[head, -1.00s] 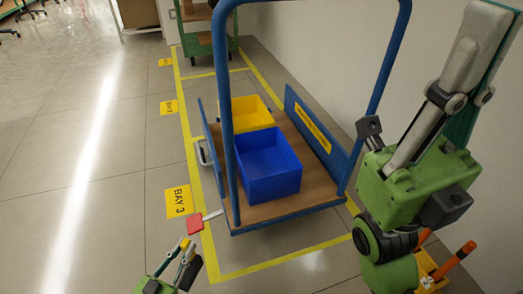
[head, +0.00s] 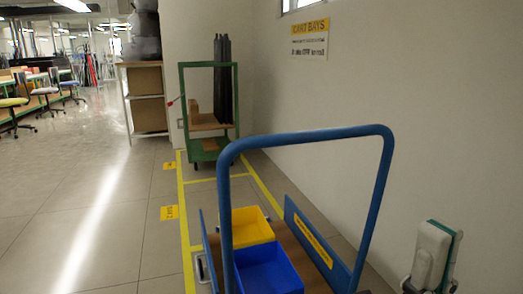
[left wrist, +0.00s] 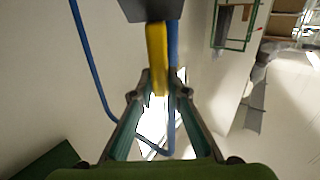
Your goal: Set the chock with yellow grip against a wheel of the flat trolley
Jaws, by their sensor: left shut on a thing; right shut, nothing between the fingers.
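In the left wrist view my left gripper (left wrist: 157,92) is shut on the yellow grip (left wrist: 157,50) of the chock. The chock's dark body (left wrist: 150,8) is at the top edge, partly cut off. The flat trolley, with a tall blue handle (head: 226,190) and blue side boards, stands at the bottom centre of the head view. Its wheels are out of view. Its blue handle also shows in the left wrist view (left wrist: 88,62), behind the gripper. My right gripper (head: 440,238) is shut and empty at the lower right of the head view, apart from the trolley.
A yellow bin (head: 250,227) and a blue bin (head: 268,272) sit on the trolley. A green cart (head: 183,110) with dark rods stands behind, inside yellow floor lines. A white wall (head: 400,130) is on the right. The floor on the left is open.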

